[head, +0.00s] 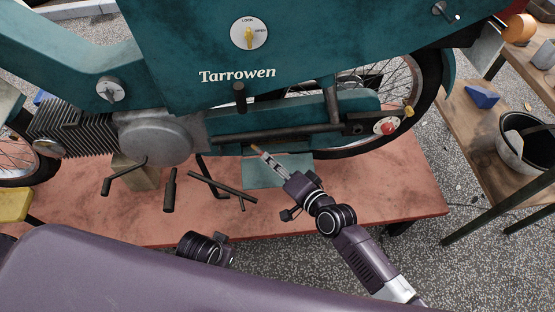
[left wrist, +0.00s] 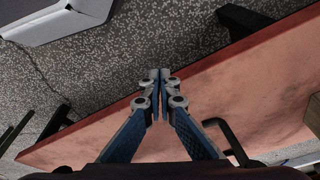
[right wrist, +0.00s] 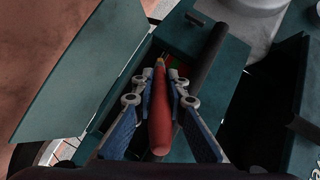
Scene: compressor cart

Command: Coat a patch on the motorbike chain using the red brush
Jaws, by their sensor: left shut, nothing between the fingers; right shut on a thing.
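My right gripper (head: 271,163) is shut on the red brush (right wrist: 160,115), low beside the teal motorbike (head: 180,60). In the right wrist view, the brush's red handle lies between the fingers and its pale tip points away from me, toward an opening in the teal chain case. A small red and green strip shows inside the opening, just past the tip. The chain itself is mostly hidden, and I cannot tell whether the tip touches anything. My left gripper (left wrist: 159,80) is shut and empty near the edge of the red platform (left wrist: 250,85).
A teal flap (right wrist: 80,65) hangs open beside the opening, and a dark bar crosses it. A dark footpeg and pedals stick out below the engine (head: 155,138).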

